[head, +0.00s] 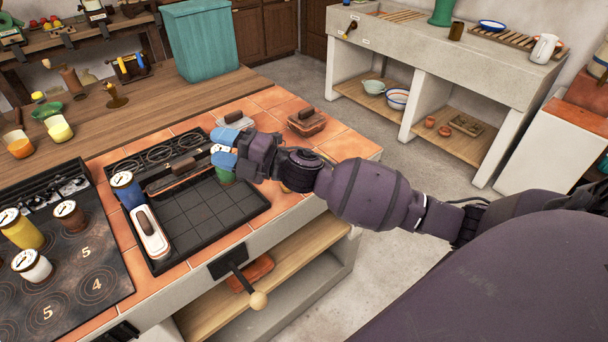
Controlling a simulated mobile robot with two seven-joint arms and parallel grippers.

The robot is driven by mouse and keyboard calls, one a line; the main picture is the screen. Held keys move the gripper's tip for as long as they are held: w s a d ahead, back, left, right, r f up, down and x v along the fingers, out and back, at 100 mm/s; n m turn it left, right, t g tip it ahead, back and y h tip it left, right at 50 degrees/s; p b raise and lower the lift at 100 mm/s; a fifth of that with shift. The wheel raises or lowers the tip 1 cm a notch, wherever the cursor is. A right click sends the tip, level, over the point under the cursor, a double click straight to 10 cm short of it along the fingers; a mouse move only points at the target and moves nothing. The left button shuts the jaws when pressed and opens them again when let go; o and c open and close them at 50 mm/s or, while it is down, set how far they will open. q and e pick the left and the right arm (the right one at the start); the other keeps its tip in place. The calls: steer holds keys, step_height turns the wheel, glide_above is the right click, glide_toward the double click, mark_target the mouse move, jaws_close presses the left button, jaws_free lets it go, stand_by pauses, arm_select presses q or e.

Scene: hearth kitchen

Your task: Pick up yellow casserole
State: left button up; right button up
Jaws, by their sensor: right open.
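No thing in the head view is clearly a yellow casserole. A yellow cylindrical pot with a pale round top (22,232) stands at the far left on the dark cooktop. Two low lidded dishes with dark handles are on the orange tiles: a reddish-brown one (307,123) and a pale one (236,117), partly hidden by my arm. My right gripper (222,148) is open, its blue fingertips above the back right corner of the black grill tray, close to a green canister (222,177); I cannot tell whether they touch. My left gripper is not in view.
The black grill tray (205,215) has a white and orange dish (150,232) and a blue canister (127,190) at its left. Several canisters stand on the cooktop (95,265). A teal box (200,42) stands behind.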

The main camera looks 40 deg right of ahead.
steer(key=d+f+n+g+h, duration=0.3)
steer(key=d+n+g+h, duration=1.45)
steer(key=n, duration=1.15)
steer(key=f+y, duration=0.1)
steer(key=d+f+t+y, duration=0.1)
steer(key=f, duration=0.1)
steer(key=d+f+t+y+b, duration=0.1)
steer(key=f+y, duration=0.1)
steer(key=shift+w+d+f+t, duration=0.15)
steer(key=shift+w+d+t, duration=0.05)
steer(key=shift+w+t, duration=0.05)
steer(key=shift+w+d+f, duration=0.1)
steer(key=shift+d+f, duration=0.05)
steer(key=shift+f, duration=1.25)
steer(key=shift+w+d+f, duration=0.1)
steer(key=shift+d+f, duration=0.05)
steer(key=shift+f, duration=1.25)
jaws_close()
